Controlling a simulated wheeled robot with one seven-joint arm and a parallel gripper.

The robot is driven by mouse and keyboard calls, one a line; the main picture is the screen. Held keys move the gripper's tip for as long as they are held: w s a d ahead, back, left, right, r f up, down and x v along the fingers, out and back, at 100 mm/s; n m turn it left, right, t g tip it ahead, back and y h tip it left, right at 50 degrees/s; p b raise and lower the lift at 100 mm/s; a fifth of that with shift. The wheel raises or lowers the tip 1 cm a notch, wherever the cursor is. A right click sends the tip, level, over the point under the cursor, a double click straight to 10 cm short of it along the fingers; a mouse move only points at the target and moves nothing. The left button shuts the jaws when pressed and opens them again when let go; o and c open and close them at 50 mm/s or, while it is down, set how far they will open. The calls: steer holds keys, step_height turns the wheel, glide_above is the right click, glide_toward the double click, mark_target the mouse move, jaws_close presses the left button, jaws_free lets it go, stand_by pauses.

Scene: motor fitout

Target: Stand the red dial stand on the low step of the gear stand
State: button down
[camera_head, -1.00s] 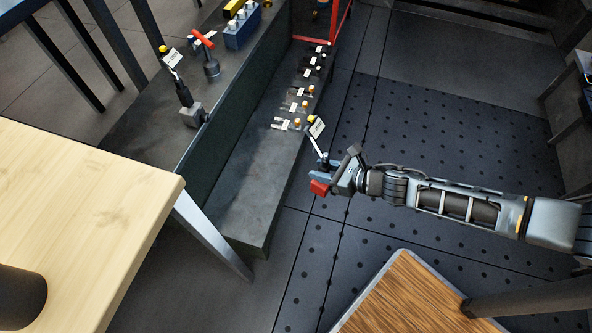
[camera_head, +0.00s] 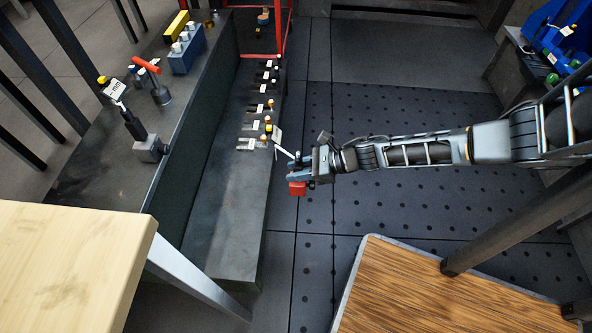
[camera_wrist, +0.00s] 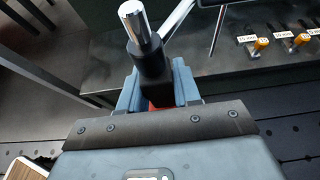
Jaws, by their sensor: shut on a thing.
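The red dial stand (camera_head: 297,188) is in my gripper (camera_head: 304,174). Its red base hangs below the jaws, and a thin rod slants up-left to a white tag (camera_head: 277,136). In the wrist view its dark post with a chrome top (camera_wrist: 138,22) rises between the jaws (camera_wrist: 155,88), with a little red below. The gear stand is a dark two-level bench. Its low step (camera_head: 213,225) lies left of my gripper, and the red base appears just right of the step's edge, over the floor. Its height above the step is unclear.
Several labelled pegs with yellow or dark knobs (camera_head: 262,107) line the low step's far part; its near part is bare. The upper level (camera_head: 95,180) holds a grey-based dial stand (camera_head: 150,149) and a blue block (camera_head: 187,50). A light wooden table (camera_head: 75,265) stands front left.

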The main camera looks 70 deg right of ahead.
steer(key=shift+b, duration=0.3)
steer(key=b+x, duration=1.1)
steer(key=x, duration=0.7)
stand_by(0.7)
steer(key=shift+d, duration=0.1)
steer(key=shift+f+b, duration=0.45)
steer(key=shift+b, duration=0.55)
stand_by(1.6)
steer(key=c, duration=0.8)
jaws_free()
steer(key=shift+o, duration=0.4)
steer(key=shift+s, duration=0.1)
steer(key=shift+f, duration=0.1)
steer(key=shift+s, duration=0.1)
